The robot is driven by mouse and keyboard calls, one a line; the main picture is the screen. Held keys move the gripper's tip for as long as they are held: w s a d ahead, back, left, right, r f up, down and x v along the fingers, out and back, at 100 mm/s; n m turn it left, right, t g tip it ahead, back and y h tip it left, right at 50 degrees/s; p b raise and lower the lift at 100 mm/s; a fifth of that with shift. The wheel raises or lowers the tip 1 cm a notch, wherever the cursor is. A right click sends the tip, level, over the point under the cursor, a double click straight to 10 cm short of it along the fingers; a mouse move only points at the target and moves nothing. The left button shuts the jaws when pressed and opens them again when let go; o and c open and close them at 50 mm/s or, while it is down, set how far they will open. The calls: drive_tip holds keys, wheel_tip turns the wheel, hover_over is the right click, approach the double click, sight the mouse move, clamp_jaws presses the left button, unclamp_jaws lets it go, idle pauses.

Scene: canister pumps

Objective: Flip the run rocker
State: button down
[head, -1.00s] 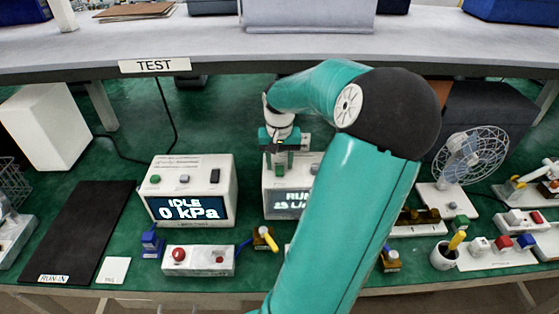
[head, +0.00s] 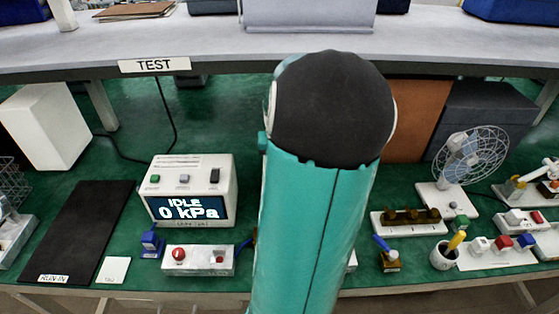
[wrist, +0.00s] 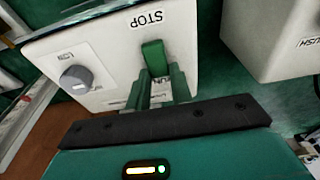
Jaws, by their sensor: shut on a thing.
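The run rocker (wrist: 154,58) is a green tab on a white panel (wrist: 108,55), just below the STOP label in the wrist view. Part of another label shows below it, behind the fingers. My gripper (wrist: 162,82) is at the rocker, its two green fingers close together with the rocker at their tips. It is shut on the rocker. The rocker's lower part is hidden by the fingers. In the head view my arm hides the gripper and this panel.
A grey knob (wrist: 76,79) marked LOW sits left of the rocker. Another white box (wrist: 268,35) stands to the right in the wrist view. In the head view, a pressure tester (head: 188,190) reads IDLE 0 kPa, and a fan (head: 467,160) stands at right.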

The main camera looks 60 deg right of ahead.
drive_tip(key=shift+a+r+t+h, duration=0.1)
drive_tip(key=shift+a+t+h, duration=0.2)
drive_tip(key=shift+h, duration=0.3)
drive_tip(key=shift+d, duration=0.1)
drive_tip(key=c, duration=1.3)
unclamp_jaws()
drive_tip(key=shift+s+r, duration=0.1)
drive_tip(key=shift+c, duration=0.2)
drive_tip(key=shift+o, duration=0.5)
drive_tip(key=v, duration=1.3)
drive_tip(key=shift+r, duration=0.4)
